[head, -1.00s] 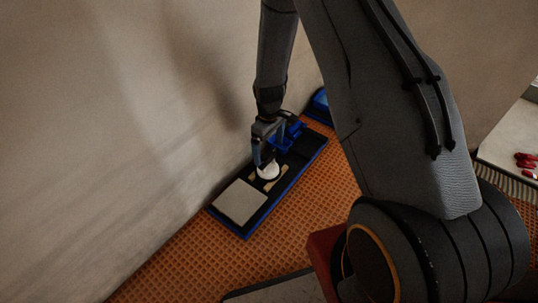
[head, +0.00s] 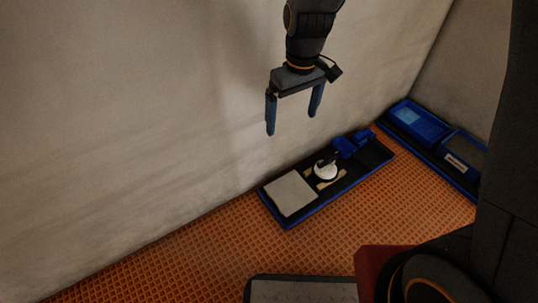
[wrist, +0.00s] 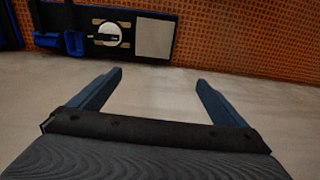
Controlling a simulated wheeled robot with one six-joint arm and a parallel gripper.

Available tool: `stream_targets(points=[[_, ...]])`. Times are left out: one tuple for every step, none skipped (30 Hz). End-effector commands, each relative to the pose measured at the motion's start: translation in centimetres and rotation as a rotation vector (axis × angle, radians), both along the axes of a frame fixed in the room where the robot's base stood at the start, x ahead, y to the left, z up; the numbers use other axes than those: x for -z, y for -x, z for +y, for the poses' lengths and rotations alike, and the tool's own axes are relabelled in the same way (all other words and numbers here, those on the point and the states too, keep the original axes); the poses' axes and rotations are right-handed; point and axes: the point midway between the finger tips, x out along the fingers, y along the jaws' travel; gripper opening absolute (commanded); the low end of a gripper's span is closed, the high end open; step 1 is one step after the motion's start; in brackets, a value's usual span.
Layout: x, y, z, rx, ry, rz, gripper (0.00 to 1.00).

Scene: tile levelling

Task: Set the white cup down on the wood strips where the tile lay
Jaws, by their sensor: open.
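The white cup (head: 326,171), a round white piece with a dark bar or handle across it, rests on the pale wood strips (head: 327,184) in a dark tray with a blue rim (head: 352,185). It also shows in the wrist view (wrist: 106,41), with strip ends around it. My gripper (head: 291,124) is open and empty, raised above the tray near the wall and clear of the cup. Its two blue fingers stand wide apart in the wrist view (wrist: 159,76), with nothing between them.
A square grey tile (head: 291,193) lies in the same tray, left of the cup. Blue holders (head: 352,145) stand at its far end. Another tray with blue bins (head: 420,122) sits in the corner. The wall is close behind my gripper. Orange tile-backing mat (head: 220,245) lies bare in front.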

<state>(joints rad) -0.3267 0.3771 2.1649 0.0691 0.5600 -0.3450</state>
Motion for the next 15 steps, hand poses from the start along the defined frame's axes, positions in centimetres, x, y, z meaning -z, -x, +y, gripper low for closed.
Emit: stream_targets(points=[[-2.0,1.8,1.3,-0.007,-0.009,-0.006,0.97],[-2.9,3.0,1.9,-0.006,-0.013,-0.007,0.97],[-4.2,4.5,2.7,-0.007,-0.019,-0.007,0.97],[-5.0,5.7,3.1,-0.006,-0.024,-0.007,0.97],[-5.9,6.9,3.6,-0.007,-0.029,-0.007,0.97],[-6.9,8.6,4.1,-0.009,-0.034,-0.004,0.97],[-7.6,9.8,4.4,-0.007,-0.040,-0.003,0.97],[-8.3,11.0,4.7,-0.008,-0.044,-0.002,0.97],[-9.2,12.7,5.1,-0.008,-0.051,-0.001,0.97],[-9.7,14.0,5.2,-0.010,-0.056,0.001,0.97],[-10.3,15.3,5.3,-0.010,-0.061,0.003,0.97],[-10.9,16.9,5.5,-0.010,-0.067,0.005,0.97],[-11.3,18.0,5.5,-0.011,-0.070,0.009,0.97],[-11.7,19.1,5.5,-0.012,-0.075,0.011,0.97],[-12.1,20.4,5.4,-0.013,-0.080,0.013,0.97]])
